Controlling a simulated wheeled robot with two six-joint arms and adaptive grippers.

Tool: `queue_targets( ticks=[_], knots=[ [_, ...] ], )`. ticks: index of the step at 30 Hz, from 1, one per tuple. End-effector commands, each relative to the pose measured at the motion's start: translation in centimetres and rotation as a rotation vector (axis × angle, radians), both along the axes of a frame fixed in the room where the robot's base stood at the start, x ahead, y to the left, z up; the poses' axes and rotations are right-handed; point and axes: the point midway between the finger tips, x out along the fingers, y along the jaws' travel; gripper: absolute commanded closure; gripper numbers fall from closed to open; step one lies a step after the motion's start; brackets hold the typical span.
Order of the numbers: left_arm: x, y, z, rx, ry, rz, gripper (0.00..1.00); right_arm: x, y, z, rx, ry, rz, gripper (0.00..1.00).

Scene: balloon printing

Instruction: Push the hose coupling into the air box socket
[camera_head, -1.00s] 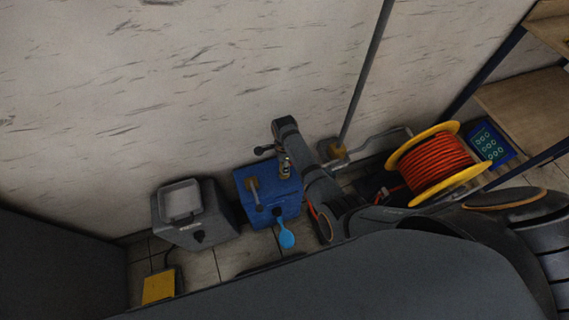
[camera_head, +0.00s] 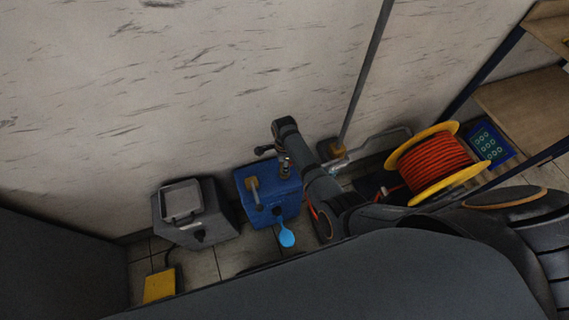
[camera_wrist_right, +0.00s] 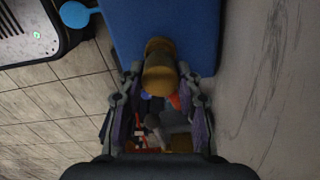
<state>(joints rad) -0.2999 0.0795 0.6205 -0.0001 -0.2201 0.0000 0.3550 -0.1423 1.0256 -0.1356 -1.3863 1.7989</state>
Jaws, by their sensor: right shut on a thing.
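The blue air box (camera_head: 268,196) stands on the tiled floor against the wall. It also fills the top of the right wrist view (camera_wrist_right: 190,25). My right gripper (camera_head: 285,166) is at its back right corner, partly hidden by my arm. In the right wrist view its fingers (camera_wrist_right: 160,88) are closed in around a brass cylindrical fitting (camera_wrist_right: 160,72) at the box's face. I take this fitting to be the hose coupling. The socket cannot be told apart from it, so how deep it sits is unclear. My left gripper is not in view.
A grey machine (camera_head: 193,214) stands left of the box, with a yellow pedal (camera_head: 159,285) in front. A light blue tag (camera_head: 286,236) hangs at the box's front. A hose reel (camera_head: 435,165), a blue keypad box (camera_head: 491,146) and shelving (camera_head: 528,102) are to the right.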

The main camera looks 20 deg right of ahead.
Motion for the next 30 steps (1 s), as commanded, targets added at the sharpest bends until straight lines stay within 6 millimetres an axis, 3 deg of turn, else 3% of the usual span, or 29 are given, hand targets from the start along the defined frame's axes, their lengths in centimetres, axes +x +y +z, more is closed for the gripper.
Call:
queue_targets(
  ticks=[30],
  knots=[
    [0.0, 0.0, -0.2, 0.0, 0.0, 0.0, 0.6, 0.0, 0.0, -1.1, 0.0, 0.0, 0.0, 1.0]
  ],
)
